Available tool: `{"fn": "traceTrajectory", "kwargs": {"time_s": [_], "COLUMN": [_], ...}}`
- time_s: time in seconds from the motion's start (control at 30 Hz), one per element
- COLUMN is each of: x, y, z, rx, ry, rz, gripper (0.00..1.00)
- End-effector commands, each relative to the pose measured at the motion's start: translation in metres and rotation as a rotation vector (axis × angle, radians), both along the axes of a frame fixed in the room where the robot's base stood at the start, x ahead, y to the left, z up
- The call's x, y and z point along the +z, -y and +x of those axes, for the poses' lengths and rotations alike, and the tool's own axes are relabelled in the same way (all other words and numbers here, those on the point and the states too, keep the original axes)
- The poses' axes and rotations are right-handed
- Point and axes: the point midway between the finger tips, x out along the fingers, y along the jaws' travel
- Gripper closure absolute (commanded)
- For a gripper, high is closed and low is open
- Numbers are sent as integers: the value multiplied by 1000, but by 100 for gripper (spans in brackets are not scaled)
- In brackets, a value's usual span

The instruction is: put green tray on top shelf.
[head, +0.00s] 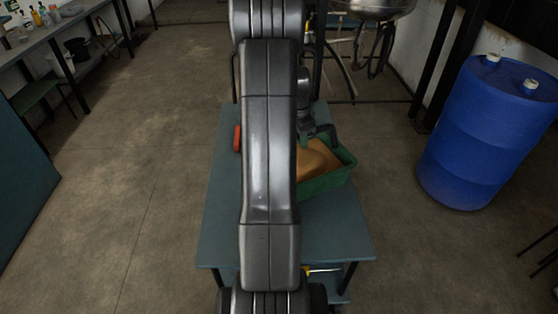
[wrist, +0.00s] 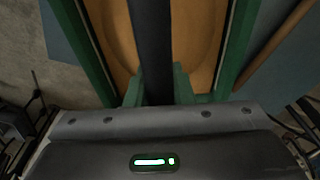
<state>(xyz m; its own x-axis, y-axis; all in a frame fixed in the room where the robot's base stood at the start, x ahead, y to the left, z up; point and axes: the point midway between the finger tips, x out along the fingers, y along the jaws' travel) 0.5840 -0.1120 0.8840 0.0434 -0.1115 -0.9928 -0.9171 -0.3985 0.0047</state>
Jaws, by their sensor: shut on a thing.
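The green tray (head: 328,182) is in the head view, to the right of my arm, over the right side of a blue-grey table (head: 226,215). A rounded orange-brown thing (head: 316,160) lies in it. My gripper (head: 320,138) is shut on the tray at its far side. In the wrist view the tray's green walls (wrist: 240,45) run up both sides of the orange-brown surface (wrist: 192,50). My arm hides the tray's left part. I cannot tell whether the tray touches the tabletop. No shelf is clearly identifiable as the top shelf.
A lower level (head: 335,296) shows under the table's front. A blue barrel (head: 490,130) stands right. A bench with bottles (head: 45,35) is at the far left. Floor is clear left of the table.

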Motion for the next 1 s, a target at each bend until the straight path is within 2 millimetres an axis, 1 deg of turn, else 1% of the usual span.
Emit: {"fn": "traceTrajectory", "kwargs": {"time_s": [0.03, 0.2, 0.33, 0.47, 0.57, 0.8, 0.9, 1.0], "x": [7, 17, 23, 24, 15, -21, -31, -36], "y": [8, 28, 38, 42, 44, 44, 44, 44], "z": [3, 6, 6, 6, 6, 6, 6, 6], "rx": [-64, -251, -349, -399, -413, -414, -414, -413], "ry": [7, 11, 14, 14, 12, 12, 14, 14], "rz": [-5, -17, -24, -29, -30, -31, -30, -30], "gripper": [100, 100, 100, 100, 100, 100, 100, 100]}}
